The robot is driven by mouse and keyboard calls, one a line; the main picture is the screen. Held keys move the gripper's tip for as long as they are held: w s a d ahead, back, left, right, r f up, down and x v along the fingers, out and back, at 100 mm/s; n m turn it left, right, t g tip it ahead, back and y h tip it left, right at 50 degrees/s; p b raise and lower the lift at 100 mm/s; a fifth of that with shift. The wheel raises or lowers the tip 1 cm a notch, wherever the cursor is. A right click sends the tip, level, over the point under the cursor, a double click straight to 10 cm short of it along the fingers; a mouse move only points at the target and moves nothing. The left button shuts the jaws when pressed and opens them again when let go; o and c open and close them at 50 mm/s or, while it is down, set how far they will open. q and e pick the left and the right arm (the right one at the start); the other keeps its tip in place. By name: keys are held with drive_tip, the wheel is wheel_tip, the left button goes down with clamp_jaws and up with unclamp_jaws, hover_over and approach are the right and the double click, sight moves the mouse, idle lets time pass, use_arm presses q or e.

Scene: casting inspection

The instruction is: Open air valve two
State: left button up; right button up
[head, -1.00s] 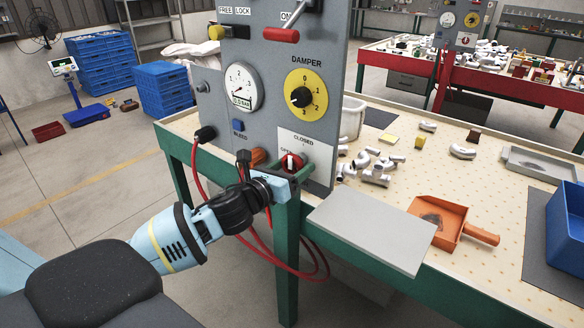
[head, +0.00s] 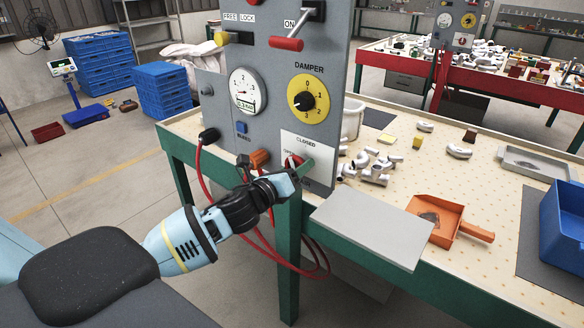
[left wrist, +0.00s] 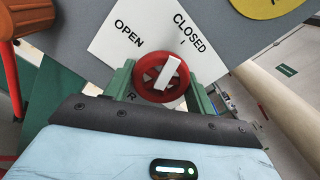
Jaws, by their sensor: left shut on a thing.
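The valve is a red round knob with a white pointer bar (left wrist: 160,77), mounted on a white plate (left wrist: 118,42) marked OPEN and CLOSED. In the left wrist view the bar points up and right, roughly at the CLOSED tick. Lettering below the knob is mostly hidden, with only an R showing. The plate (head: 318,148) is low on the grey panel (head: 262,50) in the head view, its knob largely covered by my gripper. My left gripper (head: 300,168) is shut on the knob, with a green finger on each side. My right gripper is not in view.
The panel also carries a gauge (head: 243,91), a yellow damper dial (head: 308,101) and a red-handled lever (head: 286,43). Red hoses (head: 262,243) hang below. A grey plate (head: 372,226) and an orange scoop (head: 432,218) are on the bench to the right.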

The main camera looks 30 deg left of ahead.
use_arm(q)
drive_tip(key=n+p, duration=0.1)
drive_tip(key=n, duration=0.2)
drive_tip(key=shift+d+r+n, duration=0.1)
drive_tip(key=shift+r+n, duration=0.05)
drive_tip(key=shift+n, duration=0.25)
drive_tip(key=n, duration=0.3)
drive_tip(key=shift+n, duration=0.3)
drive_tip(key=n, duration=0.6)
drive_tip(key=shift+r, duration=0.1)
drive_tip(key=shift+n, duration=0.4)
drive_tip(key=o, duration=1)
drive_tip(key=shift+s, duration=0.15)
drive_tip(key=shift+s+a+b, duration=0.15)
drive_tip(key=shift+s, duration=1.75)
drive_tip(key=shift+s+a+b, duration=0.15)
drive_tip(key=shift+s, duration=1.7)
